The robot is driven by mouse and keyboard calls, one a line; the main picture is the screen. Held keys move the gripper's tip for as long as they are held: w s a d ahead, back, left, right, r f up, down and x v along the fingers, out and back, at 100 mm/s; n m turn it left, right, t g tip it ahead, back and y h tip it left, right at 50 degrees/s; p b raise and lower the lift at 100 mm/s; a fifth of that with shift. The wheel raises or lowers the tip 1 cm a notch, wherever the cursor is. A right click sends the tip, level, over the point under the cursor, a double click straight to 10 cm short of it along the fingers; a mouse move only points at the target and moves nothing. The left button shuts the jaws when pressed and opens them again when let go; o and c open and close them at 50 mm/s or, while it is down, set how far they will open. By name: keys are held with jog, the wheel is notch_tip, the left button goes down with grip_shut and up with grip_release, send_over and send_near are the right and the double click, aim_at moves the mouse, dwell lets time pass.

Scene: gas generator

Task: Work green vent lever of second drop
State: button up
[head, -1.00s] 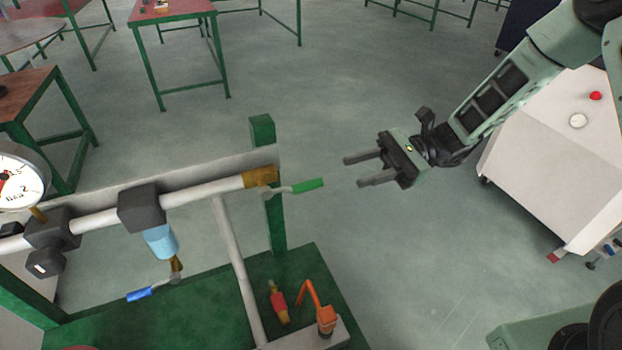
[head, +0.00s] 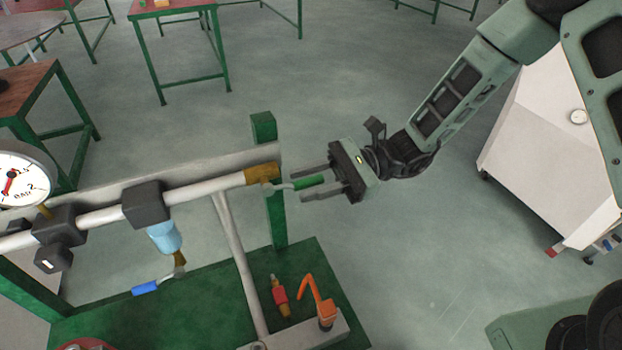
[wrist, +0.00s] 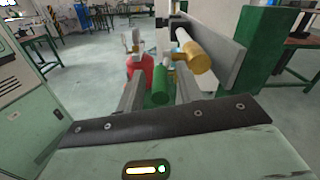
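The green vent lever (head: 309,182) sticks out to the right from the brass fitting (head: 262,173) at the end of the white pipe. My gripper (head: 307,184) is open, pointing left, with its two fingers on either side of the green handle. In the wrist view the green handle (wrist: 160,92) shows end-on between the fingers, with a gap on each side. The brass fitting (wrist: 199,62) lies just beyond, to the right of the handle. Whether a finger touches the lever cannot be told.
A green post (head: 264,128) stands behind the pipe end. A blue-handled lever (head: 146,287) hangs lower left under a light blue bowl (head: 164,238). Open floor lies right of the stand.

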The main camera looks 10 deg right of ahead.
grip_shut()
jog(key=shift+f, duration=0.15)
